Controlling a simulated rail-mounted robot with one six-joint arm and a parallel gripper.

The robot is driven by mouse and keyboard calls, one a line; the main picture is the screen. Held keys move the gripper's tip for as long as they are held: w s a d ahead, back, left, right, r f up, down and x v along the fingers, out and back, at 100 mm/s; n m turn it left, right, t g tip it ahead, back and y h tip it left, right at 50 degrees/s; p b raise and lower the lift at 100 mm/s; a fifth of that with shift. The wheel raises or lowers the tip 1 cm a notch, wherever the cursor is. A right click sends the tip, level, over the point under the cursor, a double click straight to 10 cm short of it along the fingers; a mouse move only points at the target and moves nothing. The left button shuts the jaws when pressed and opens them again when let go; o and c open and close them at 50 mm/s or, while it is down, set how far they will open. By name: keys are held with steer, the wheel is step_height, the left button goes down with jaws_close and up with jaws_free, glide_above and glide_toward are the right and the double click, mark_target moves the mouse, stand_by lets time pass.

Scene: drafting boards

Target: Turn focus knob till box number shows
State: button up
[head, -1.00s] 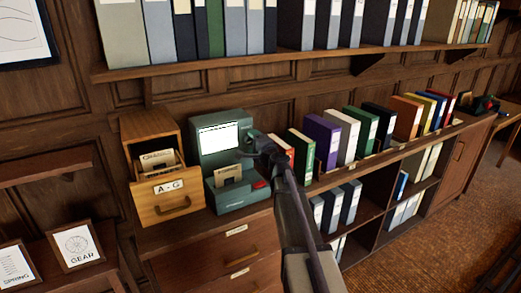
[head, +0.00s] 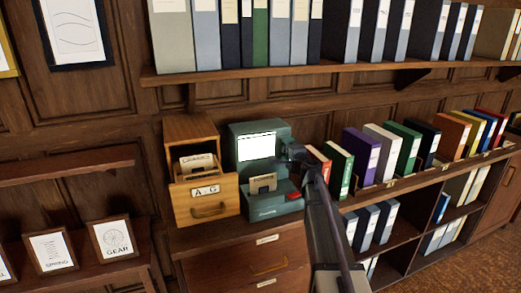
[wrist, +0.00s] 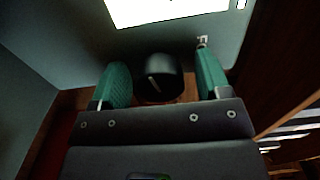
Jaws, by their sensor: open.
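A green reader machine (head: 240,132) stands on the cabinet, with a bright white screen (head: 256,147) and a card in its lower front. In the head view my gripper (head: 290,156) is at the reader's right side, and my arm hides the part there. In the wrist view a dark round focus knob (wrist: 160,78) with a pale line mark sits between the two green-padded fingers of my gripper (wrist: 160,85). The fingers are open, with a gap on each side of the knob. The screen's lower part (wrist: 170,10) shows at the top of the wrist view; no number is readable.
A wooden card drawer (head: 207,203) marked A-G is pulled open left of the reader. Red and green binders (head: 338,168) stand close to the right of my gripper. A shelf of binders (head: 300,74) runs above. Framed pictures (head: 52,251) stand at lower left.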

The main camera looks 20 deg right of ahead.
stand_by(0.3)
steer(key=n, duration=0.6)
steer(key=shift+s+a+r+n, duration=0.1)
steer(key=shift+s+r+n, duration=0.05)
steer(key=shift+n, duration=2.25)
steer(key=shift+w+f+n, duration=0.25)
steer(key=shift+n, duration=0.65)
steer(key=shift+s+r, duration=0.15)
steer(key=shift+c, duration=1)
steer(key=c, duration=0.7)
